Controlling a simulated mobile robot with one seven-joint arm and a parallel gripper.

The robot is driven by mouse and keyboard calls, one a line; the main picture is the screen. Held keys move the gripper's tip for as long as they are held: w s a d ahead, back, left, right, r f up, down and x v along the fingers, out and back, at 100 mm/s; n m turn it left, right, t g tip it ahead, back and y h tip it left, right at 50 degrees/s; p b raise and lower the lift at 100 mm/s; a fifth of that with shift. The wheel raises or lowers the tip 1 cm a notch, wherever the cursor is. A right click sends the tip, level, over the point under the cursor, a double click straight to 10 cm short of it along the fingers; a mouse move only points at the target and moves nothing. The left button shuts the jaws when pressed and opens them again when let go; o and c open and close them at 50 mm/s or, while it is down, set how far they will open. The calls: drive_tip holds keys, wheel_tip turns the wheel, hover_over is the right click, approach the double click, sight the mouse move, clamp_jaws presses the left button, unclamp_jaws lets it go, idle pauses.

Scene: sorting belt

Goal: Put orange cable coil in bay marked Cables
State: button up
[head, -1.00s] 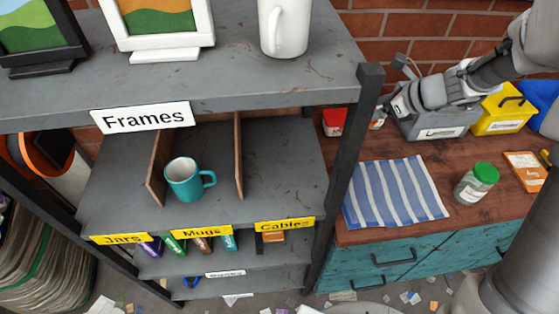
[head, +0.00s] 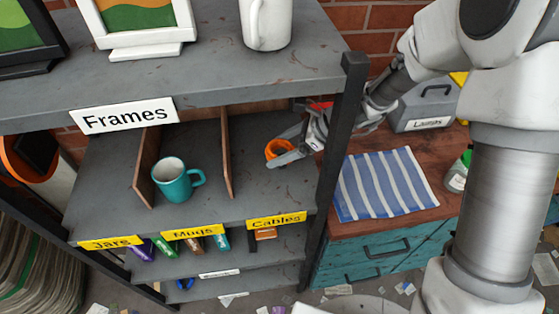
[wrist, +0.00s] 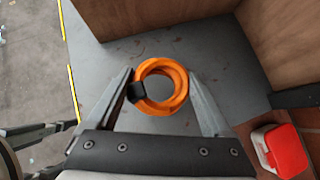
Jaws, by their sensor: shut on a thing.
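The orange cable coil (head: 279,149) is between the fingers of my gripper (head: 287,156), inside the right-hand bay of the shelf. In the wrist view the coil (wrist: 161,86), with a black tie on its left, sits between the two fingertips of my gripper (wrist: 165,88). The gripper is shut on it. Grey shelf board shows beneath and through the ring; I cannot tell whether the coil touches it. The yellow Cables label (head: 277,221) is on the front edge of this bay, and a brown divider (head: 226,153) bounds it on the left.
A teal mug (head: 176,181) stands in the middle bay, marked Mugs (head: 192,232). A black shelf post (head: 338,150) stands close to my gripper. The wooden counter holds a striped cloth (head: 384,184). A red-and-white box (wrist: 280,149) lies right in the wrist view.

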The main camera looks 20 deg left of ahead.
drive_tip(key=shift+s+a+f, duration=0.15)
drive_tip(key=shift+f, duration=0.1)
drive_tip(key=shift+f+b, duration=0.4)
drive_tip(key=shift+f, duration=1.4)
drive_tip(key=shift+f, duration=0.25)
drive_tip(key=o, duration=1.2)
drive_tip(key=shift+o, duration=0.2)
drive_tip(key=shift+r, duration=0.2)
drive_tip(key=p+v, duration=0.1)
drive_tip(key=v, duration=0.6)
drive_tip(key=shift+r, duration=0.25)
drive_tip(key=shift+d, duration=0.25)
